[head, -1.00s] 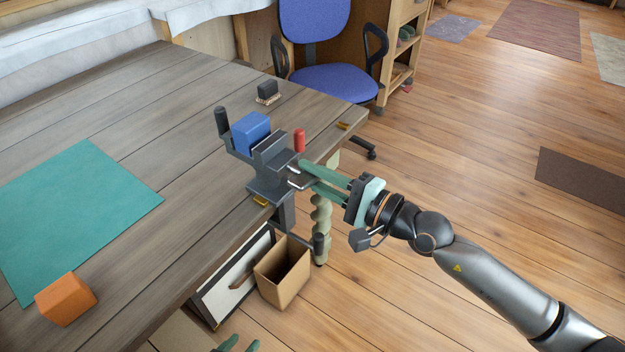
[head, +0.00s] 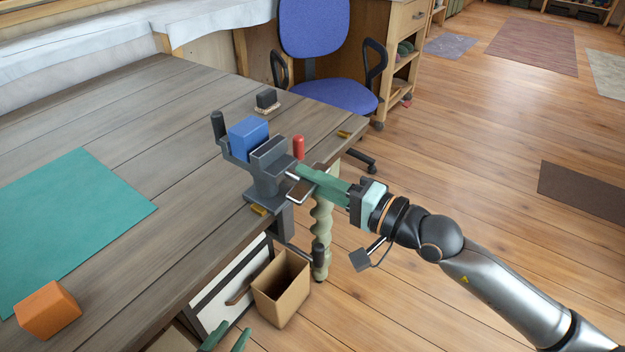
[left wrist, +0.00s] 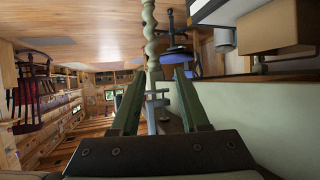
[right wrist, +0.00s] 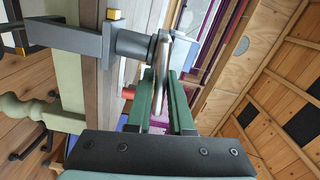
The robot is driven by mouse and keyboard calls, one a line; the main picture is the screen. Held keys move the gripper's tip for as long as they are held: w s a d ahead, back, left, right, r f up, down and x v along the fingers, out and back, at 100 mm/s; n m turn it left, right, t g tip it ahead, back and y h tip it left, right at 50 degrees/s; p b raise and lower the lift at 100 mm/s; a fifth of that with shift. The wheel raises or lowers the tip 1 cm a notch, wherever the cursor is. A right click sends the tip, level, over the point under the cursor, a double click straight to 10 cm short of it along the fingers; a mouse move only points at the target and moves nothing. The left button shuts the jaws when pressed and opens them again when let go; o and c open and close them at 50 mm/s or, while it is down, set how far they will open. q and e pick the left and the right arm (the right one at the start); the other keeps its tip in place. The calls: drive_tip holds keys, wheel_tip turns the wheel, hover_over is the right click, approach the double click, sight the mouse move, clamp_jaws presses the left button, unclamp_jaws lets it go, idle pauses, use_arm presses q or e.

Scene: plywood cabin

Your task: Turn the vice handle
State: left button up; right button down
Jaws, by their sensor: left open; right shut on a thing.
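The grey vice (head: 268,180) is clamped at the table's corner, with a blue block (head: 248,138) in its jaws. In the right wrist view the handle (right wrist: 163,52) is edge-on between the fingertips. My left gripper (head: 228,338) is open and empty, low beside the table; its spread fingers show in the left wrist view (left wrist: 157,80).
An open cardboard box (head: 281,290) stands below the vice, near a turned table leg (head: 321,225). A black clamp grip (head: 318,254) hangs under the vice. An orange block (head: 47,310) and a green mat (head: 80,215) lie on the table. A blue chair (head: 325,90) stands behind.

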drive_tip(key=c, duration=0.9)
unclamp_jaws()
